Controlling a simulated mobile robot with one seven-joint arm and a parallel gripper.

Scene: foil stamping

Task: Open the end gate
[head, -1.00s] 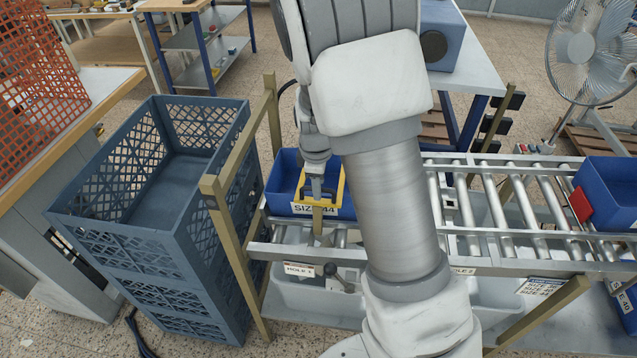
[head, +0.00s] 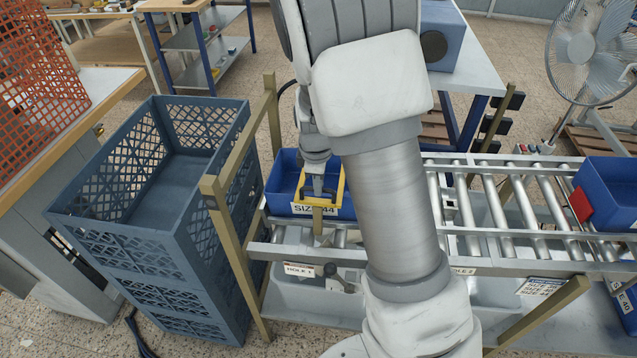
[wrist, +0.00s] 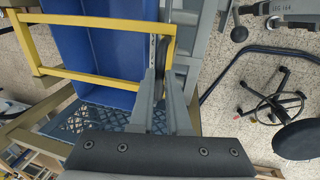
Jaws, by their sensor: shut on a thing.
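The end gate is a yellow frame (head: 340,187) at the left end of the roller conveyor, in front of a blue bin (head: 279,190) labelled SIZE 44. In the wrist view the gate (wrist: 95,20) shows as a rectangular yellow frame across the blue bin (wrist: 115,55). My gripper (head: 318,192) is at the gate, with its fingers pointing down in the head view. In the wrist view my gripper (wrist: 166,72) has its fingers on either side of the gate's right-hand bar and is shut on it. The exact contact is partly hidden by the fingers.
A tall stack of blue-grey crates (head: 175,235) stands left of the conveyor, behind an olive post frame (head: 228,240). Another blue bin (head: 610,200) sits on the rollers (head: 490,215) at right. My arm hides the conveyor's middle.

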